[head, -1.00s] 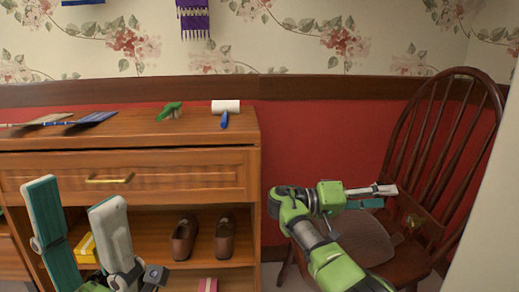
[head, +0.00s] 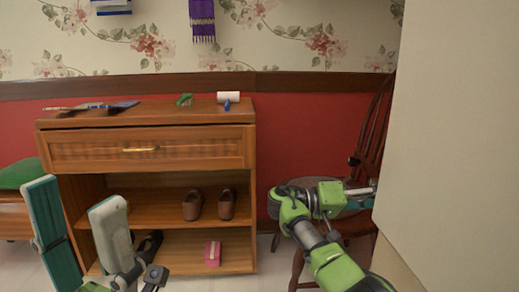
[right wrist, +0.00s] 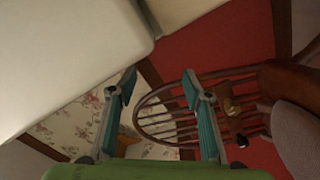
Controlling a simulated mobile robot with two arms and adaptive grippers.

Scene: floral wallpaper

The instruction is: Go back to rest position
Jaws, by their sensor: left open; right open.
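My left gripper (head: 85,232) is open and empty at the lower left of the head view, in front of the wooden cabinet (head: 190,165) but apart from it. My right arm reaches in from the bottom of the head view, with its gripper (head: 362,196) pointing right, in front of the wooden chair; its tip is partly hidden by the pale panel. In the right wrist view the right gripper (right wrist: 160,92) is open, with two teal fingers spread and nothing between them.
A pale panel (head: 460,120) fills the right side, close to my right gripper. The wooden chair (head: 370,150) is partly behind it. On the cabinet lie a lint roller (head: 228,98) and a green item (head: 184,100). Brown shoes (head: 193,205) and a pink box (head: 213,253) are on its shelves.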

